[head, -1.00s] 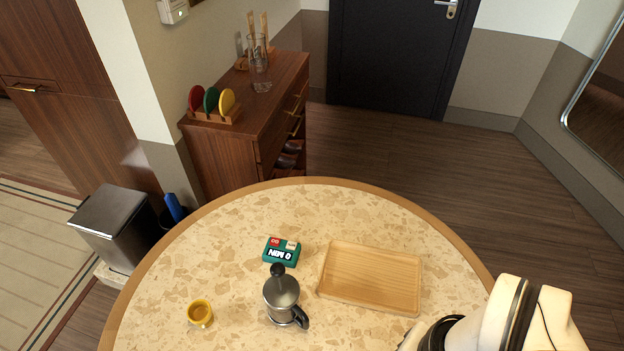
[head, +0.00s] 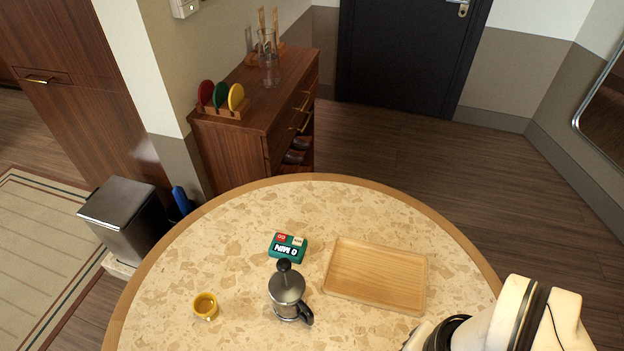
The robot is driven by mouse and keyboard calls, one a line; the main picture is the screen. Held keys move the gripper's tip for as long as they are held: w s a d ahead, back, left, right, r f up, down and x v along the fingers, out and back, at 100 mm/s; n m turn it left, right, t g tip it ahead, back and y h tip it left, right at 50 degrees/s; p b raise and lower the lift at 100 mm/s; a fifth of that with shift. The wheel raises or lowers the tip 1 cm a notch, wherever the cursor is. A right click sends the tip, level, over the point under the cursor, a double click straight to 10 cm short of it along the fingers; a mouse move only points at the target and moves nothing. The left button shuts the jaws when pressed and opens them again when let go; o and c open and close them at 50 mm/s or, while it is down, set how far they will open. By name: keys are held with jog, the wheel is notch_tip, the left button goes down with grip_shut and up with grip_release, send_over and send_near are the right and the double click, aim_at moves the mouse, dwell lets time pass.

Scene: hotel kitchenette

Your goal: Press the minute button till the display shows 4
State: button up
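A small green timer (head: 288,248) lies on the round speckled table (head: 240,214), beyond the French press. Its display appears upside down in the head view and reads "0 MIN". A red button and a pale button sit on its far side; the pale button's lettering is too small to read. My arm shows at the lower right edge, right of the wooden tray and well apart from the timer. My gripper's fingers are not visible.
A metal French press (head: 287,293) with a black knob stands just in front of the timer. A yellow cup (head: 205,306) is at the left, and an empty wooden tray (head: 375,275) lies to the right. The table's far side is clear.

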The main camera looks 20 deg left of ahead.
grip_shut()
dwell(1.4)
